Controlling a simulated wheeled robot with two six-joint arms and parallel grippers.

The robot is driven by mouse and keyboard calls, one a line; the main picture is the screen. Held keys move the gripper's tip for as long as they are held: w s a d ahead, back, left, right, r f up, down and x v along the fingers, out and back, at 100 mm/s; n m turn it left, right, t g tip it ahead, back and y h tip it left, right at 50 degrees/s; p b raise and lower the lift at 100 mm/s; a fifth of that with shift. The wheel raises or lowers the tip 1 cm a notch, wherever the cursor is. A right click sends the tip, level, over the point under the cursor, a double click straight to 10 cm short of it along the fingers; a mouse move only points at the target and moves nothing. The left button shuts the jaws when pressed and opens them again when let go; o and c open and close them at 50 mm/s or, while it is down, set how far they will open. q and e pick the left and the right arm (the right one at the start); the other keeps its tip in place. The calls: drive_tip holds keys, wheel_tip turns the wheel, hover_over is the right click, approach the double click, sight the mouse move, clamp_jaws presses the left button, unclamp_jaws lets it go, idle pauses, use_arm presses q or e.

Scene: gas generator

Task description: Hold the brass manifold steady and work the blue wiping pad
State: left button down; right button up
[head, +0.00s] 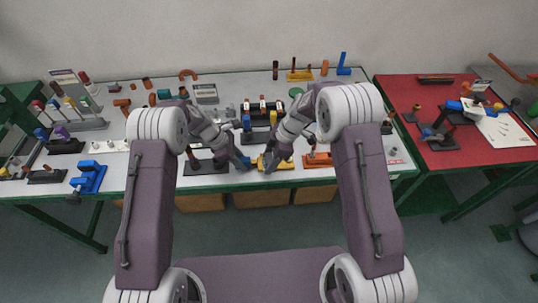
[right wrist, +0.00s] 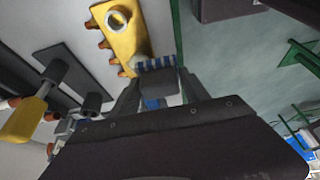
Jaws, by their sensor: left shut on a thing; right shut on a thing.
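The brass manifold (head: 282,166) is a yellow body near the table's front edge. In the right wrist view the manifold (right wrist: 123,42) shows a pale ring and several copper-coloured stubs. The blue wiping pad (right wrist: 155,63) is blue and white striped, below a dark block, close against the manifold's end. My right gripper (right wrist: 160,82) is shut on the pad's dark block; in the head view it is over the manifold. My left gripper (head: 245,163) is shut at the manifold's left end, beside a small blue patch; its contact is too small to see clearly.
A dark base (head: 205,166) with posts stands left of my left gripper. An orange base (head: 319,160) stands to the right. Valves and fittings crowd the table behind. A red table (head: 440,160) with tools and papers stands at right. Open floor lies in front.

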drive_tip(key=shift+f, duration=0.85)
drive_tip(key=shift+w+f, duration=0.2)
drive_tip(key=shift+f, duration=0.35)
drive_tip(key=shift+c, duration=0.5)
drive_tip(key=shift+w, duration=3)
drive_tip(key=shift+s, duration=3.25)
drive_tip(key=shift+r, duration=4.1)
use_arm(q)
drive_tip(key=c, duration=1.1)
unclamp_jaws()
